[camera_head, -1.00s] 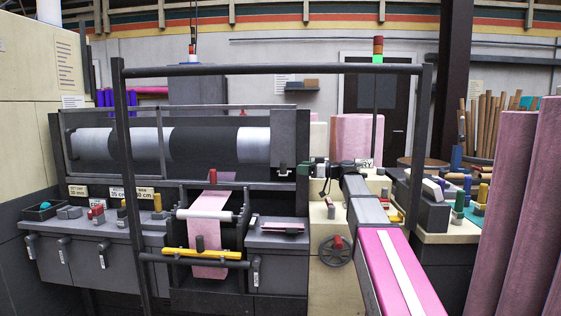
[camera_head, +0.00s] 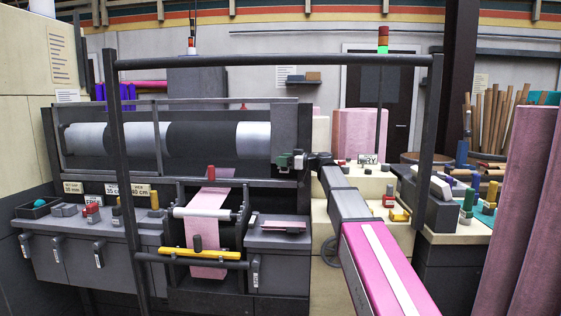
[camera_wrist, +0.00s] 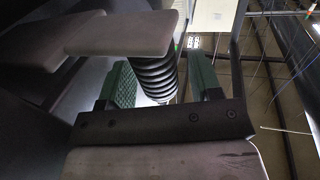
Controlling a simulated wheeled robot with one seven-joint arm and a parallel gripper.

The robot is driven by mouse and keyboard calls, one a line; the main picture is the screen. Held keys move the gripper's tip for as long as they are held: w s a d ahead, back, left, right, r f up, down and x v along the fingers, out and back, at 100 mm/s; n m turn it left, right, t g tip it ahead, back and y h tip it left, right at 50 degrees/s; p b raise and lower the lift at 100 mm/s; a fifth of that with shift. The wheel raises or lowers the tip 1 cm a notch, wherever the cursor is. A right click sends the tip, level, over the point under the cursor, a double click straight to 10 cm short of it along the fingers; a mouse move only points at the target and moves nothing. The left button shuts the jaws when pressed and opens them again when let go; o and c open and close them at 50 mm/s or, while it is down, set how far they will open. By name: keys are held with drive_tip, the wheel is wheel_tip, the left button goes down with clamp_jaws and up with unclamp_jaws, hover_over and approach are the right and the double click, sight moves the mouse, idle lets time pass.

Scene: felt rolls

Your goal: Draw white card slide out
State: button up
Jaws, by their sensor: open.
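My gripper (camera_head: 291,161) is in front of the right end of the long roller machine (camera_head: 286,130), beside its dark end housing. Its two green fingers are apart in the wrist view (camera_wrist: 160,78). A black ribbed coil (camera_wrist: 156,76) shows between them in that picture; contact cannot be told. Nothing is clearly held. I cannot single out the white card slide for certain. Small white lettered cards (camera_head: 115,190) are on the machine's front, and another white card (camera_head: 368,159) stands on the pale bench to the right.
A dark upright frame (camera_head: 117,150) with a top bar stands before the machine. A pink felt strip (camera_head: 208,200) hangs over a white roller. Tall pink rolls (camera_head: 522,190) stand at the right. A dark counter (camera_head: 70,228) runs along the left.

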drive_tip(key=shift+w+a, duration=0.2)
drive_tip(key=shift+a, duration=0.45)
clamp_jaws()
drive_tip(key=s, duration=0.7)
drive_tip(key=shift+s+a, duration=0.15)
drive_tip(key=shift+s, duration=0.15)
unclamp_jaws()
drive_tip(key=v, duration=1.1)
